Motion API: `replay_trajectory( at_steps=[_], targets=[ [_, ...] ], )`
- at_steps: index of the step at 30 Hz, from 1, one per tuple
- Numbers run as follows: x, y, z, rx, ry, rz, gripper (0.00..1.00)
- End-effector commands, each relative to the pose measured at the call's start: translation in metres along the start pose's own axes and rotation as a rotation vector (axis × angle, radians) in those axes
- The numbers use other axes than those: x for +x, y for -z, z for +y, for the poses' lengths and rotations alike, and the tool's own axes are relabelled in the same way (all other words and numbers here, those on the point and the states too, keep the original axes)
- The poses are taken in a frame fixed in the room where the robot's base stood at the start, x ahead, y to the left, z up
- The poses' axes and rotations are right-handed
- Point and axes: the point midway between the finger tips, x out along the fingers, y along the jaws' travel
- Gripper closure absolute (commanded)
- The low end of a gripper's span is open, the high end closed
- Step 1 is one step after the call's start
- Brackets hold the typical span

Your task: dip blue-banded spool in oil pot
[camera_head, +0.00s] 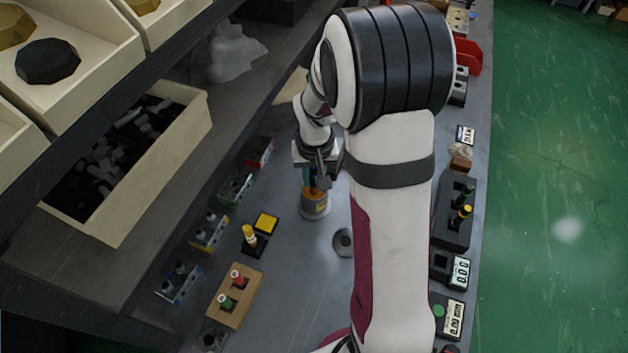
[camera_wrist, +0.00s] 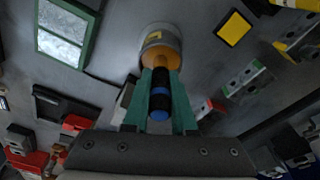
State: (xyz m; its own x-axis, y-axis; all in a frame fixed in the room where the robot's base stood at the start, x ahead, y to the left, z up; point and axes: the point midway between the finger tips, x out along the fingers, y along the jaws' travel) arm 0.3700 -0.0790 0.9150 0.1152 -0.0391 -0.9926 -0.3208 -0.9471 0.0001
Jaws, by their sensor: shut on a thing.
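My gripper (camera_head: 314,178) points down in the middle of the bench, over the oil pot (camera_head: 315,207), a grey cylinder with a yellowish mark. In the wrist view its green fingers (camera_wrist: 161,80) are shut on the blue-banded spool (camera_wrist: 160,101), a dark rod with blue bands. The oil pot (camera_wrist: 160,33) is straight ahead there, with an amber area at its near end. The spool's far end overlaps that amber area. I cannot tell whether the tip is above the oil or in it. In the head view the fingers hide most of the spool.
A yellow-topped spool in a black stand (camera_head: 250,239) and a wooden block (camera_head: 238,296) with red and green spools stand front left. Several valve blocks (camera_head: 209,234) line the left side. A round dark dish (camera_head: 344,242) sits right of the pot. A black rack (camera_head: 457,215) stands at right.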

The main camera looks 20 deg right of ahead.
Motion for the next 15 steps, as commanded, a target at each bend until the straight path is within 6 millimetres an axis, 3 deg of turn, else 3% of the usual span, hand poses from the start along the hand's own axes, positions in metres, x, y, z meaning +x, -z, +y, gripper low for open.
replay_trajectory(
  at_steps=[15],
  targets=[
    [-0.036,0.005,0.000,0.000,0.000,0.002,1.00]
  ],
)
